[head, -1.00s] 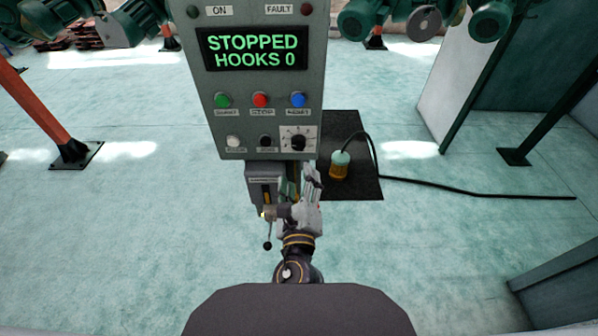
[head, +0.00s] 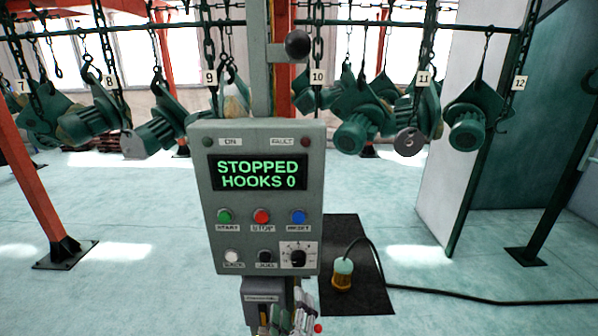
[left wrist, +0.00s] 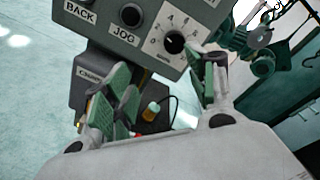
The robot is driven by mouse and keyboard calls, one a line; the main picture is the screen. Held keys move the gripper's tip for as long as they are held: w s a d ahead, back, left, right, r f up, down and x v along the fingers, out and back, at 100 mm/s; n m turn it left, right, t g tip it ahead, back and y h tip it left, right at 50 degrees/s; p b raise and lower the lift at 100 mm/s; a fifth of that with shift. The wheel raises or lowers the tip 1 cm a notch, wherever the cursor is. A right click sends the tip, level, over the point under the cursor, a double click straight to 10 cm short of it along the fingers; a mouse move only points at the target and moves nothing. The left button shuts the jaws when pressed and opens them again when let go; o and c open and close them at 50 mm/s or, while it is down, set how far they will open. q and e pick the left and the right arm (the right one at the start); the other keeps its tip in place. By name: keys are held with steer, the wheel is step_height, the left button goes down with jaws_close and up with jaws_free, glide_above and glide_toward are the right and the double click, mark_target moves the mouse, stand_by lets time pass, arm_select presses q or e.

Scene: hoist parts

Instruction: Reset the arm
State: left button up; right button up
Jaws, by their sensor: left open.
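The grey control box (head: 262,185) stands upright in the middle of the head view. Its green display (head: 259,174) reads STOPPED, HOOKS 0. It has green START, red STOP and blue RESET (head: 298,217) buttons, with BACK, JOG and a dial (head: 298,255) below. My left gripper (head: 303,316) shows at the bottom edge, below the box's lower right corner; most of its arm is out of frame. In the left wrist view its green-padded fingers (left wrist: 158,70) are apart with nothing seen held between them, just under the JOG button and dial (left wrist: 174,42). My right gripper is not in view.
Green hoists (head: 366,130) hang on chains from a rail (head: 380,22) behind the box, by tags 7 to 12. A yellow-and-green pendant (head: 342,274) with a black cable sits on a dark mat (head: 362,300) at right. An orange post (head: 30,175) stands left; the floor between is clear.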

arm_select(q)
steer(key=s+a+f+n+g+y, duration=0.1)
steer(key=s+a+f+n+g, duration=0.1)
steer(key=a+f+n+g, duration=0.45)
steer(key=s+a+f+n+g+y, duration=0.1)
steer(key=s+a+f+n+g, duration=0.15)
steer(key=a+f+n, duration=0.65)
steer(key=s+a+f+n+g+h, duration=0.3)
steer(key=s+a+n+g, duration=0.2)
steer(key=s+n, duration=0.3)
step_height(320, 180, down, 31)
steer(key=g, duration=0.1)
steer(key=s+a+f, duration=0.2)
steer(key=s+f, duration=0.9)
steer(key=s, duration=0.1)
steer(key=s+a+f+g, duration=0.1)
steer(key=s+a+f, duration=0.1)
steer(key=s+f, duration=0.9)
steer(key=shift+s+a, duration=0.2)
steer(key=shift+s, duration=0.35)
